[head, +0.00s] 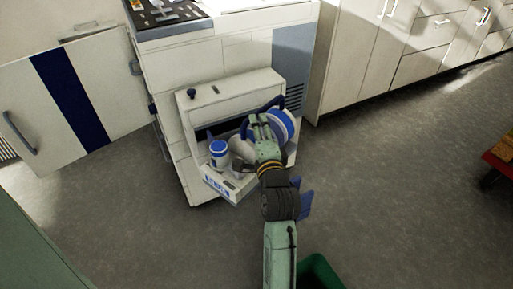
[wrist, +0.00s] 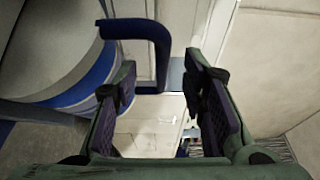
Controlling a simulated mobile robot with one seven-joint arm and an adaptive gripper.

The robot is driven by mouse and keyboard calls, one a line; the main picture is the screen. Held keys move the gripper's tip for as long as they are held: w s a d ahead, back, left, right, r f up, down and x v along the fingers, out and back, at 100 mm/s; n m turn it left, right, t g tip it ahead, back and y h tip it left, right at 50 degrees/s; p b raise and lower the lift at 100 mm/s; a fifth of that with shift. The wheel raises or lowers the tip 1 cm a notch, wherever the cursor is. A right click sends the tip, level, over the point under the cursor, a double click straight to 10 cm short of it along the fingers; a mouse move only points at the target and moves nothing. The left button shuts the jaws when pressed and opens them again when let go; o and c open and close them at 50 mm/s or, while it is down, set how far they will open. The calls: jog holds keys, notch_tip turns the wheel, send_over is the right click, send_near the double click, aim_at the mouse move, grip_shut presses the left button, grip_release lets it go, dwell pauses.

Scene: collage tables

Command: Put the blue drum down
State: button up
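A blue-and-white drum (head: 284,124) lies tilted at the right end of the low white unit in the head view. It fills the left of the wrist view (wrist: 75,85), with a dark blue handle (wrist: 160,45) looping off it. My gripper (wrist: 165,90) is open, its two fingers well apart. Part of the handle shows in the gap and passes behind the left finger; neither finger is clearly clamped on it. In the head view my gripper (head: 262,122) is at the drum's left side and covers part of it. What supports the drum underneath is hidden.
A white jar with a blue lid (head: 218,148) stands left of my gripper on the low white unit (head: 226,95). A tall white cabinet (head: 225,55) is behind. A green bin (head: 320,273) is at the bottom. Grey floor (head: 390,170) is clear to the right.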

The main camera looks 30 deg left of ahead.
aim_at(257, 112)
jog(key=shift+d+p+x, duration=0.2)
jog(key=shift+p+x, duration=0.5)
jog(key=shift+x, duration=2.4)
jog(key=shift+w+r, duration=0.1)
jog(key=shift+w, duration=0.1)
jog(key=shift+c, duration=0.3)
grip_shut()
